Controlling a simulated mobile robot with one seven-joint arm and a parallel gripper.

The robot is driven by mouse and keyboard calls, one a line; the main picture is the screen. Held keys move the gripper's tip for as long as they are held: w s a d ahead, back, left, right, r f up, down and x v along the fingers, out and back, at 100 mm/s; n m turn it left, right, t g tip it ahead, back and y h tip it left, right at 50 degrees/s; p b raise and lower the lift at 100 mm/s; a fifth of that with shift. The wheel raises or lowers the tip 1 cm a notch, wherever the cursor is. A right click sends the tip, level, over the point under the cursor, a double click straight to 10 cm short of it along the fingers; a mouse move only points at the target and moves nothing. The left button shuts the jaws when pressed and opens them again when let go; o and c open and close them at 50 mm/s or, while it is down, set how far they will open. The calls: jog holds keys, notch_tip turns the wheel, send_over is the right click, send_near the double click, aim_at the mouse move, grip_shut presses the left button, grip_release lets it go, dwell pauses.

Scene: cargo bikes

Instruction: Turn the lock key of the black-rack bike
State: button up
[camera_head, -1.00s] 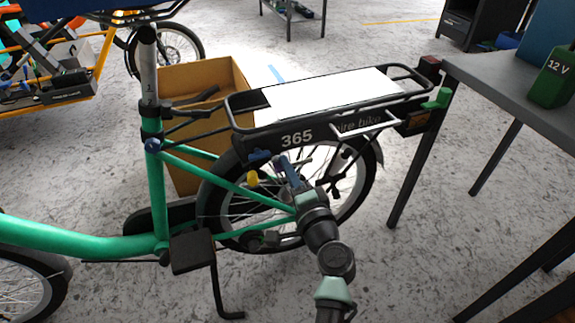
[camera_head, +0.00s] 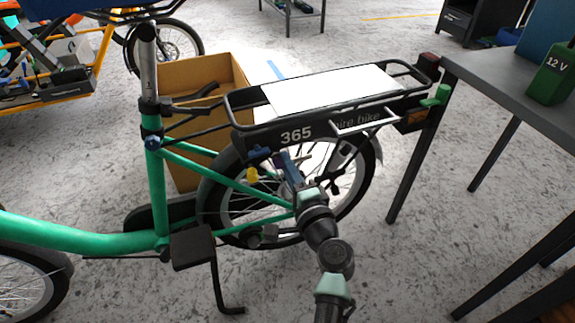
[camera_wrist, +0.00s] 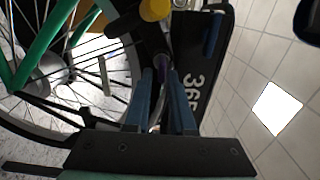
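The green bike (camera_head: 155,195) has a black rear rack (camera_head: 283,134) marked "365", with a white sheet on top. Below the rack's front end are a blue part (camera_head: 258,153) and a yellow knob (camera_head: 252,174); the knob also shows at the top of the wrist view (camera_wrist: 155,10). My gripper (camera_head: 286,160) is beside the rear wheel, just below the rack. In the wrist view, its two blue fingers (camera_wrist: 160,76) stand a small gap apart. A small purple piece (camera_wrist: 163,60), possibly the key, is at their tips; I cannot tell whether they touch it.
The rear wheel's spokes (camera_wrist: 85,80) and a frame tube are close to the fingers' left. A cardboard box (camera_head: 200,75) stands behind the bike. A grey table (camera_head: 505,80) with a green 12 V battery (camera_head: 552,75) is at the right.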

jog(key=shift+o, duration=1)
jog(key=shift+s, duration=0.1)
jog(key=p+v, duration=0.3)
jog(key=v, duration=0.9)
jog(key=shift+s, duration=0.4)
jog(key=shift+d+r, duration=0.1)
jog(key=shift+d, duration=0.05)
